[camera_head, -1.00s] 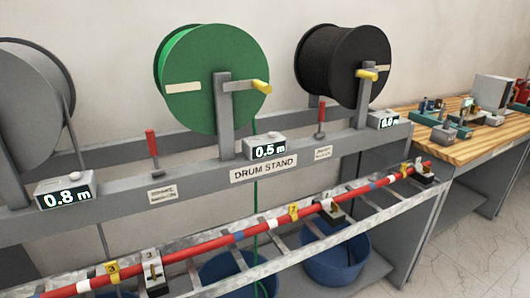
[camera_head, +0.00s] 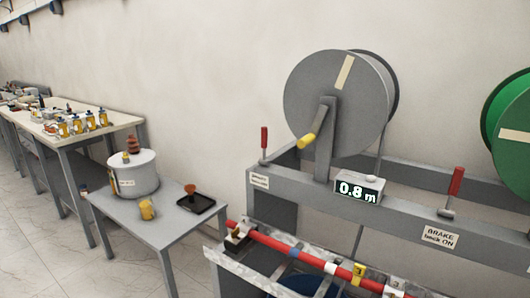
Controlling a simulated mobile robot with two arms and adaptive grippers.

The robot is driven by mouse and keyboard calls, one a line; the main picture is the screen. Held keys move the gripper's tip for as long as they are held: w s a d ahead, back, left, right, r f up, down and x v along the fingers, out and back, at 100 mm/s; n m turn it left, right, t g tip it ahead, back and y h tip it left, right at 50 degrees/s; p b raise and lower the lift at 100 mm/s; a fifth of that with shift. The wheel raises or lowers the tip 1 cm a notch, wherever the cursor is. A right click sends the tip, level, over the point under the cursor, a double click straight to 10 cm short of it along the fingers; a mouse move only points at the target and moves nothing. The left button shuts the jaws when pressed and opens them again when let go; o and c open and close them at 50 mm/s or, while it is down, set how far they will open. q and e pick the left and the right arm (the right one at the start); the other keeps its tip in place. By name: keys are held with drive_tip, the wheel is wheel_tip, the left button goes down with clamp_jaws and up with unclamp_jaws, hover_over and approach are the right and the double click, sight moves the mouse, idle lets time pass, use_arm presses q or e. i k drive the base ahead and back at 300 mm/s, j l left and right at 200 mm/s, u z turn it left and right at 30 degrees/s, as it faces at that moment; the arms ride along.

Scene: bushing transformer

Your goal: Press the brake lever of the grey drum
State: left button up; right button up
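The grey drum (camera_head: 335,108) hangs on the stand at centre right, with a pale strip on its face and a crank with a yellow handle (camera_head: 307,141). A display reading 0.8 m (camera_head: 358,189) sits on the rail below it. One red-handled brake lever (camera_head: 264,142) stands upright to the left of the drum. Another red-handled lever (camera_head: 455,187) stands tilted slightly right, above a plate (camera_head: 440,236) reading "BRAKE" and "back ON". The small plate (camera_head: 259,180) under the left lever is too small to read. Neither of my grippers is in view.
A small grey table (camera_head: 185,238) left of the stand holds a white pot-like container (camera_head: 132,174), a yellow item and a black tray (camera_head: 195,204). A green drum (camera_head: 512,135) is at the right edge. A long bench stands far left. Floor is clear at lower left.

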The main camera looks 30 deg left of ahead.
sight(263, 161)
drive_tip(key=i+j+z, duration=0.1)
drive_tip(key=j, duration=0.5)
drive_tip(key=i+j+z, duration=0.1)
drive_tip(key=j, duration=0.45)
drive_tip(key=i+j+z, duration=0.1)
drive_tip(key=i+j, duration=0.15)
drive_tip(key=j, duration=0.4)
drive_tip(key=i+j+z, duration=0.15)
drive_tip(key=j, duration=0.45)
drive_tip(key=j+z, duration=0.1)
drive_tip(key=j, duration=0.5)
